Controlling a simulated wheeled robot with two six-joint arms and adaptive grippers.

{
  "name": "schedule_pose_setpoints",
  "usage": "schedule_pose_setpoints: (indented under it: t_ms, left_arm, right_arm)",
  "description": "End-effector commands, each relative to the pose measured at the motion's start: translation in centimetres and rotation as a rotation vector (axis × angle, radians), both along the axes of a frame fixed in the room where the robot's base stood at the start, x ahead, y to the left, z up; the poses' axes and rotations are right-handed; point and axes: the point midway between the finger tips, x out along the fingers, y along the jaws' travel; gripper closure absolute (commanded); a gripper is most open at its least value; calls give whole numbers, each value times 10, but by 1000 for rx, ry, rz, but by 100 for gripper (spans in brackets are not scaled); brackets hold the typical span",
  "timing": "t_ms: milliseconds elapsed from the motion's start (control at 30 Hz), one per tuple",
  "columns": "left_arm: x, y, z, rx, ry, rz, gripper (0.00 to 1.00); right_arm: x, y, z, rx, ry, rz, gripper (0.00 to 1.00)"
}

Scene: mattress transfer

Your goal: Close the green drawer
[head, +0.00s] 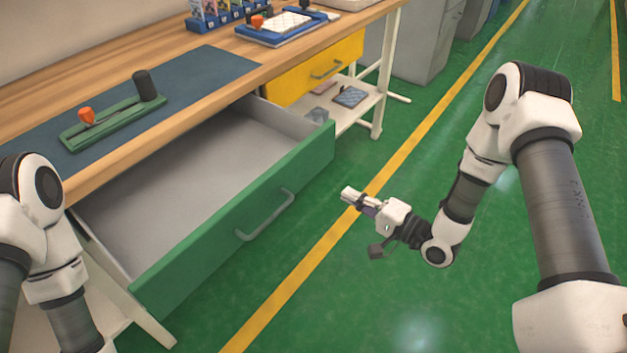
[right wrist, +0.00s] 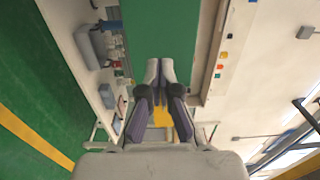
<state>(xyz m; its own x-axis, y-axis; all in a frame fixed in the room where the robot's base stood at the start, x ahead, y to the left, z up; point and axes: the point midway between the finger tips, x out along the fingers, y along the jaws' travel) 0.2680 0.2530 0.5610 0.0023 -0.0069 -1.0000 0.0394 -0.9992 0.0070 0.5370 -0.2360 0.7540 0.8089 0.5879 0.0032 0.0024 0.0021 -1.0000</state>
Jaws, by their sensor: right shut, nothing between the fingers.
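The green drawer (head: 250,215) is pulled well out from under the workbench in the head view. Its grey inside (head: 170,185) looks empty, and a grey bar handle (head: 265,216) sits on its front. My right gripper (head: 350,195) is shut and empty, in front of the drawer and to the right of its front panel, apart from it. In the right wrist view the shut fingers (right wrist: 160,68) show against a green panel (right wrist: 160,28) that appears to be the drawer front. My left arm shows at the left edge, but its gripper is out of view.
A yellow drawer (head: 315,70) is shut under the workbench (head: 185,115). A green tray with an orange and a black knob (head: 115,122) lies on the blue mat (head: 215,68). A white table leg (head: 385,90) stands beyond.

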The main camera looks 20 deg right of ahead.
Motion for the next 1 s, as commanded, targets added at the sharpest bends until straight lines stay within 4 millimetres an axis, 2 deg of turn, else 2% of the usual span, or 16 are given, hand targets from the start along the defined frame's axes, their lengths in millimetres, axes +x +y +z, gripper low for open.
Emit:
schedule_pose_setpoints:
  t_ms: [300,500,633,1000]
  left_arm:
    - [0,0,-3,0,1,0,51]
    - [0,0,-2,0,1,0,51]
    - [0,0,-2,0,1,0,51]
    - [0,0,-3,0,1,0,51]
  right_arm:
    - [57,43,0,-4,-3,5,100]
    - [82,61,0,-3,-1,3,100]
    - [89,65,0,-1,0,0,100]
    - [90,66,-1,-2,1,0,100]
